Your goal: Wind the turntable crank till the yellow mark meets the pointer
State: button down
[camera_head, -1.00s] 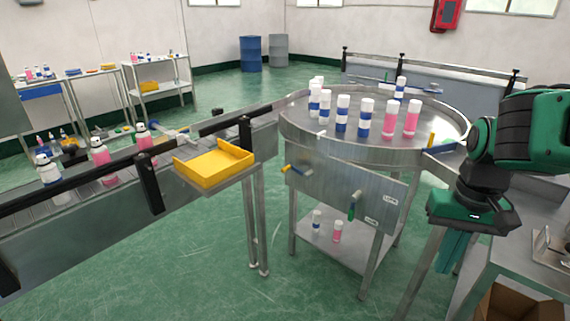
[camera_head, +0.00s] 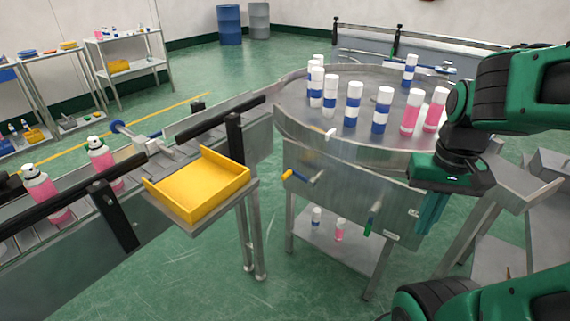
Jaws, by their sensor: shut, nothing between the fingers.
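The round metal turntable (camera_head: 300,113) carries several white-capped cans with blue or pink bodies. Its crank (camera_head: 304,177), with an orange knob, sticks out from the left of the front panel (camera_head: 340,195). A small white piece, perhaps the pointer (camera_head: 330,134), sits at the front rim. The yellow mark does not show now; my arm covers the right of the rim, where a yellow piece showed earlier. My gripper (camera_head: 429,218) is shut and empty, fingers down, in front of the panel's right end, well right of the crank.
A green-handled lever (camera_head: 371,220) hangs on the panel's right half, between the crank and my gripper. A yellow tray (camera_head: 200,187) stands left of the turntable, beside a conveyor with pink bottles (camera_head: 100,157). The floor before the panel is clear.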

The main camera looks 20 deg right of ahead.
jog(key=shift+d, duration=0.2)
notch_tip(320, 180, up, 3)
jog(key=m+t+y, duration=0.3)
jog(key=m+t, duration=0.1)
send_over(288, 174)
jog(key=s+d, duration=0.4)
jog(key=s, duration=0.2)
jog(key=shift+m, duration=0.3)
jog(key=x, duration=1.4)
jog(key=shift+w+d, duration=0.15)
jog(key=shift+w, duration=0.1)
jog(key=shift+d, duration=0.2)
